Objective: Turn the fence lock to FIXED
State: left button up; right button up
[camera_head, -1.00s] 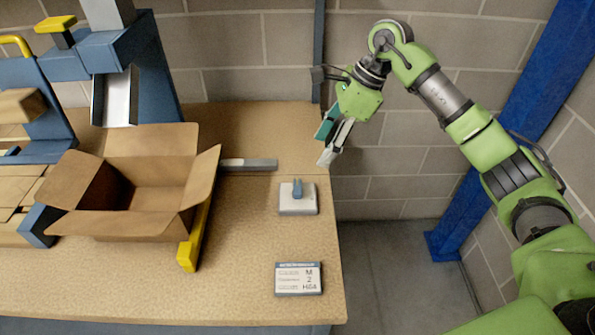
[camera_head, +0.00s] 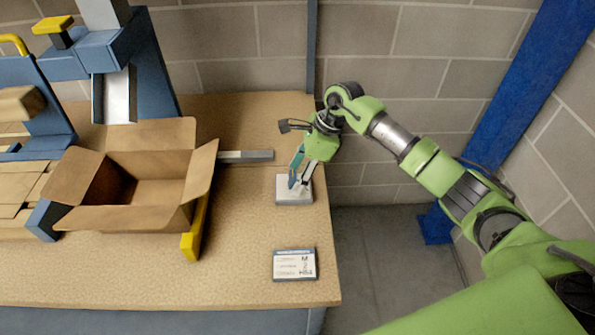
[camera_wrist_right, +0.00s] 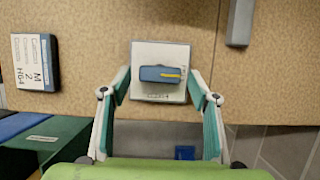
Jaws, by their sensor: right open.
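The fence lock is a small white plate (camera_head: 287,199) near the right end of the workbench, with a blue knob on it. In the right wrist view the plate (camera_wrist_right: 160,52) bears the blue knob (camera_wrist_right: 155,73), which lies crosswise with a yellow mark toward its right end. The small lettering on the plate is too blurred to read. My right gripper (camera_head: 301,184) is open above the plate. In the wrist view its two fingers (camera_wrist_right: 160,84) stand on either side of the plate, apart from the knob. My left gripper is not in view.
A label card (camera_head: 294,264) lies nearer the bench's front edge. An open cardboard box (camera_head: 150,217) stands to the left, beside a yellow-ended bar (camera_head: 191,245). A grey metal bar (camera_head: 245,156) lies behind the plate. A blue post (camera_head: 500,120) stands right of the bench.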

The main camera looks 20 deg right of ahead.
jog(key=c, duration=1.1)
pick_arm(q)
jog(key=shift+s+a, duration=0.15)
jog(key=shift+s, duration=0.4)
pick_arm(e)
jog(key=shift+c, duration=0.2)
